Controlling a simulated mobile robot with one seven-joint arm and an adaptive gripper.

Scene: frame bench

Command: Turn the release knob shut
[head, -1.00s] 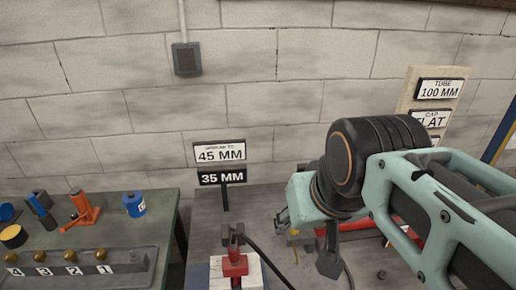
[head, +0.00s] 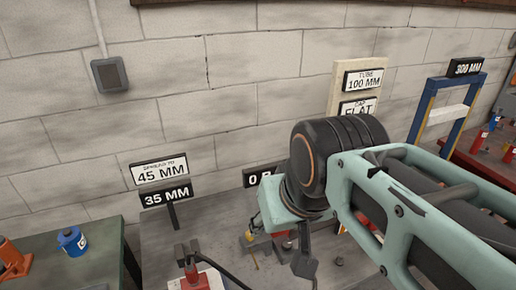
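My gripper (head: 304,262) hangs at the end of my arm over the grey bench, in the middle of the head view. Only part of it shows, and I cannot tell whether it is open or shut. A red tool with a dark forked top (head: 190,268) stands at the lower left of the bench, with a dark hose beside it. Red parts (head: 284,241) show partly behind my gripper, next to a small yellowish block (head: 256,246). I cannot make out the release knob; my arm and gripper hide part of that area.
Signs read "45 MM" (head: 161,171) and "35 MM" (head: 166,194); a sign starting with "0" (head: 262,177) is partly covered by my arm. A "TUBE 100 MM" board (head: 363,80) and a blue frame (head: 424,105) stand behind. A green table (head: 92,268) is at left.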

